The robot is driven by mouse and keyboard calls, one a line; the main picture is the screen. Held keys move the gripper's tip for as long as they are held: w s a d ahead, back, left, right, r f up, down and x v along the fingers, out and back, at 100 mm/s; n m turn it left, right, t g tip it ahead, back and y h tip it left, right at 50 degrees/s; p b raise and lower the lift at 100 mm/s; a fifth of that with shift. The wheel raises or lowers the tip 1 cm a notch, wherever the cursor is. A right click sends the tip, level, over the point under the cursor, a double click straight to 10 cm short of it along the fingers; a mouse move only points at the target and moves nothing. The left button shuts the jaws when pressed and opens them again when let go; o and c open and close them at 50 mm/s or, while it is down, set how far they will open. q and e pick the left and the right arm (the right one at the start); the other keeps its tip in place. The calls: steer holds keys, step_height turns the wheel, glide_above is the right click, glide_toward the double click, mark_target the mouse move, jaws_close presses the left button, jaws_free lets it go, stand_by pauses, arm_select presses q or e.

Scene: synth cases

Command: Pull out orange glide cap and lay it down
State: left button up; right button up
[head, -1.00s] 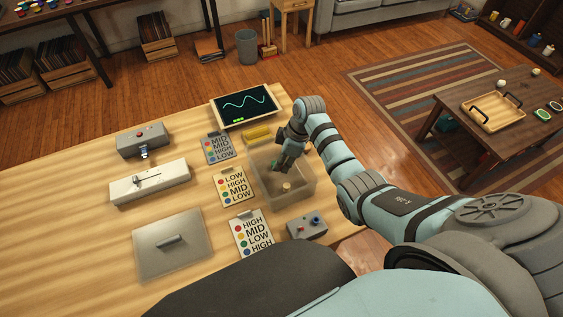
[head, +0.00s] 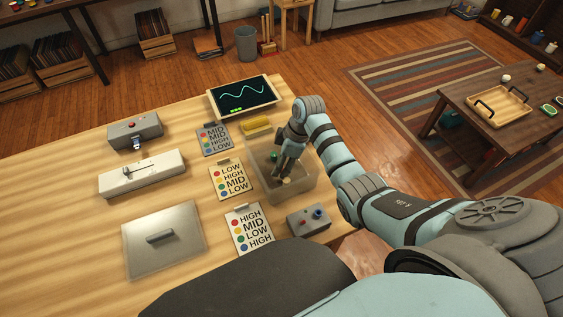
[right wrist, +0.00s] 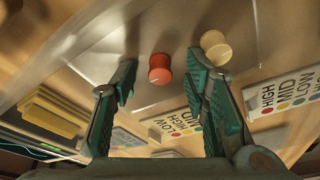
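An orange-red cap (right wrist: 160,69) with a light mark shows in the right wrist view, between the two fingers and just beyond their tips. A cream cap (right wrist: 215,47) is to its right, close to the right-hand finger. My right gripper (head: 284,177) reaches into a clear-walled bin (head: 308,187) in the head view; its fingers (right wrist: 160,78) are apart with nothing between the pads. The orange cap is not clear in the head view, where the gripper covers part of the bin. My left gripper is out of view.
Label cards (head: 231,181), a yellow block (head: 256,125), a screen (head: 243,97) and a knob box (head: 309,219) surround the bin.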

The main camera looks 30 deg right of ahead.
steer(key=v, duration=1.2)
